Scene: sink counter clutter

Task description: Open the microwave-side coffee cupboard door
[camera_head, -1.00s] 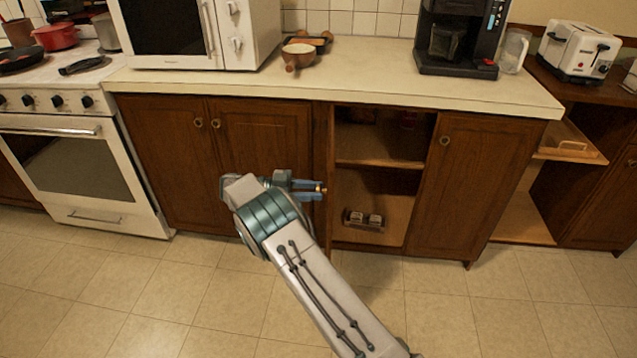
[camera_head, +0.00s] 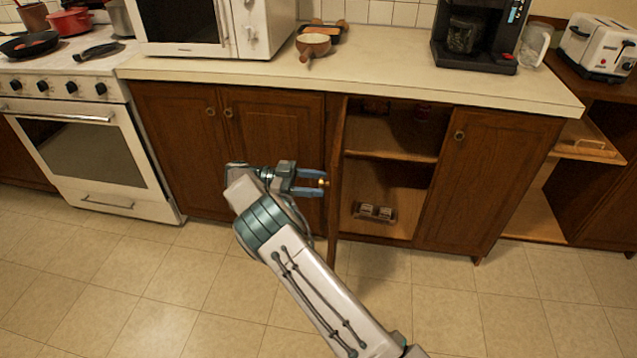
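The brown wooden cupboard door (camera_head: 337,185) stands swung out, seen nearly edge-on, in the middle of the head view. The cupboard (camera_head: 390,165) to its right is open, with a shelf and its floor in sight. A small brass knob (camera_head: 323,182) sticks out from the left face of the door. My gripper (camera_head: 318,182) reaches in from the left, with its two blue fingers on either side of the knob. I cannot tell whether the fingers press on it or stand a little apart from it.
A microwave (camera_head: 205,25) and a coffee machine (camera_head: 478,35) stand on the counter (camera_head: 380,75). Closed cupboard doors are left (camera_head: 275,150) and right (camera_head: 480,185) of the opening. A small object with two light tops (camera_head: 375,212) lies on the cupboard floor. The tiled floor ahead is clear.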

